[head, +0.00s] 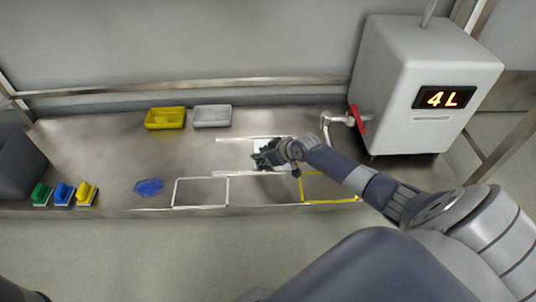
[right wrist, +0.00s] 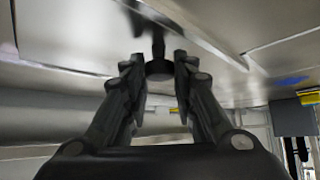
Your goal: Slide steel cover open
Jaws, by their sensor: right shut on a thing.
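My right gripper (head: 264,160) reaches over the bench between two pale parallel rails (head: 232,174). In the right wrist view its two fingers (right wrist: 158,72) are closed around a dark round knob (right wrist: 158,46). The knob stands on the flat grey steel surface of the cover (right wrist: 105,42), between the rails. In the head view the hand hides the knob and much of the cover. A bright white patch shows beside the hand; I cannot tell whether it is cover or opening. My left gripper is not in view.
A yellow tray (head: 165,118) and a white tray (head: 212,116) stand at the back. Green, blue and yellow brushes (head: 63,193) and a blue cloth (head: 148,187) lie left. A white tank (head: 420,85) with a red-handled tap (head: 357,118) stands right. White and yellow outlines mark the front.

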